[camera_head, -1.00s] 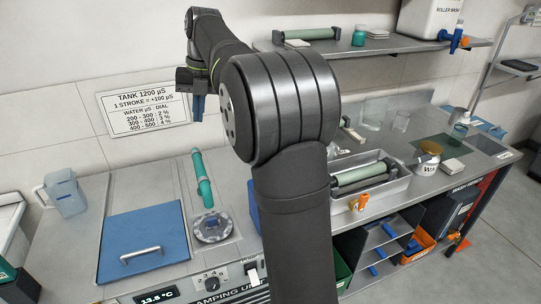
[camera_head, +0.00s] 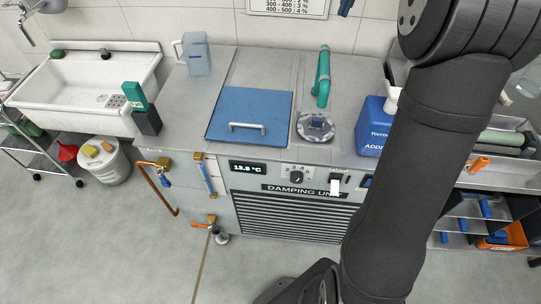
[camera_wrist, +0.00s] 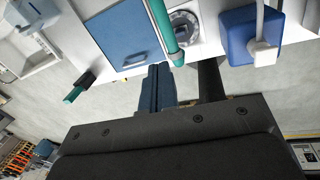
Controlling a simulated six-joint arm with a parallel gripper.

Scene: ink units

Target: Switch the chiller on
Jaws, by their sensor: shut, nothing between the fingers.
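The damping unit (camera_head: 290,212) stands below the bench, with a louvred front. Its panel has a lit display (camera_head: 248,168) reading about 13.8 °C and a black dial (camera_head: 296,177). Right of the dial is a small dark switch (camera_head: 346,178) with a white tag (camera_head: 335,187) beside it; its position is too small to tell. I cannot read a chiller label.
A blue lid (camera_head: 250,103), a green pipe (camera_head: 322,80) and a blue additive container (camera_head: 376,128) are on the bench top. A jug (camera_head: 197,55) stands behind. Pipes and valves (camera_head: 207,175) are at the front left. The floor before the unit is clear.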

